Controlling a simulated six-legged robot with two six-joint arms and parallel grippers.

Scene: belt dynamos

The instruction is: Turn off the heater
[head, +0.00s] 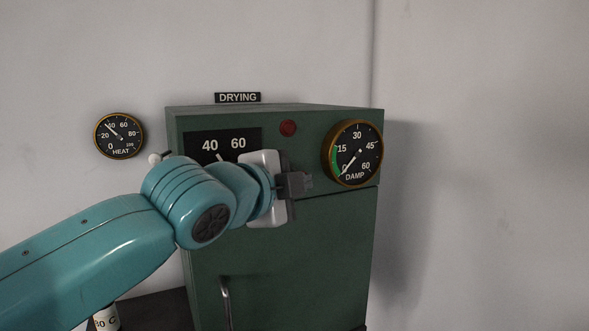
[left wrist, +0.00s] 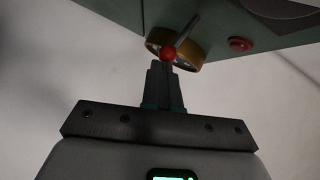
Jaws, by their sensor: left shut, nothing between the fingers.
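The green cabinet (head: 290,250) carries the sign DRYING (head: 237,97) and a black scale panel (head: 190,143) reading 40 and 60. My arm hides the panel's lower part. My left gripper (head: 302,183) is shut and empty in front of the cabinet's upper part. In the left wrist view, its fingers (left wrist: 163,76) end close to a red ball (left wrist: 168,54) on a grey lever, in front of a brass-coloured ring (left wrist: 190,62). I cannot tell whether they touch the ball. A dark red lamp (head: 288,128) also shows there (left wrist: 240,44). My right gripper is out of view.
The HEAT gauge (head: 119,135) on the wall reads near 40. The DAMP gauge (head: 353,153) on the cabinet reads near 0. A pale ball (head: 154,158) shows at the cabinet's left edge. The space right of the cabinet is bare wall.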

